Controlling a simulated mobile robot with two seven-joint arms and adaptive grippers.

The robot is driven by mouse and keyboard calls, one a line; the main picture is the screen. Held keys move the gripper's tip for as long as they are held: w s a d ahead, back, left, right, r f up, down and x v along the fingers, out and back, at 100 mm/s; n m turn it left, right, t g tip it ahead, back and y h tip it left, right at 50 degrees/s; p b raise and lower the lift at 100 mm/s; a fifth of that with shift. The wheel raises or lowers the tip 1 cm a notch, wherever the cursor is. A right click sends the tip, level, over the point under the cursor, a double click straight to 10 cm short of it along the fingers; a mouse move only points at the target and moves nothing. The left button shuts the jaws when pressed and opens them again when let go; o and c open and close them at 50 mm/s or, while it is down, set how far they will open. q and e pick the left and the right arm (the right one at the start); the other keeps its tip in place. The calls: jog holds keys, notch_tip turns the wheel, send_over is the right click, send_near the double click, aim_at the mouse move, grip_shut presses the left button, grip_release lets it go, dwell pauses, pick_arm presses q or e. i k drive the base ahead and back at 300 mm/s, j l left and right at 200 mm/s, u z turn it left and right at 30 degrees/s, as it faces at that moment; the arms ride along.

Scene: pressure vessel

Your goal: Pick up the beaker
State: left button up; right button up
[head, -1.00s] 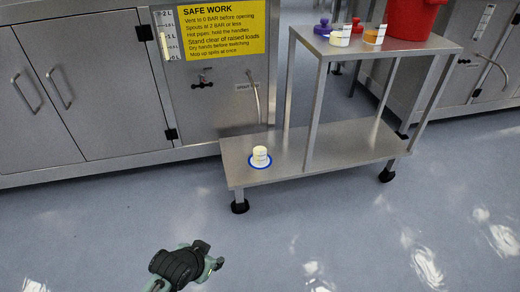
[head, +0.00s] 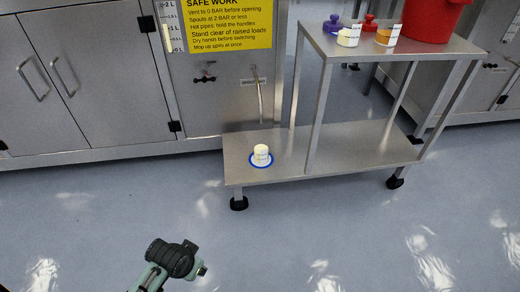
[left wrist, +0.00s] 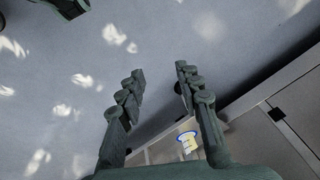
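A small pale-yellow and white beaker (head: 261,151) stands upright on a white disc with a blue rim (head: 254,164), near the left end of a steel cart's lower shelf. In the left wrist view, the beaker (left wrist: 187,137) and blue rim show small beyond the right finger. My left gripper (left wrist: 160,70) has its fingers spread with nothing between them. In the head view my left wrist (head: 174,260) is at the bottom, over the floor, below and left of the cart and well apart from the beaker; its fingers are not clear there. My right gripper is not seen in the head view.
The steel cart (head: 340,146) has an upper shelf bearing a red bucket (head: 432,18), a white cup (head: 348,37), an orange cup (head: 387,35) and purple and red items. Steel cabinets (head: 85,75) stand behind. The floor before the cart is clear.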

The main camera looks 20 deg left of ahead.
aim_at(261, 146)
jog(key=i+l+u, duration=0.35)
jog(key=l, duration=0.3)
jog(key=i+l+u, duration=0.15)
jog(key=l, duration=0.25)
jog(key=i, duration=0.1)
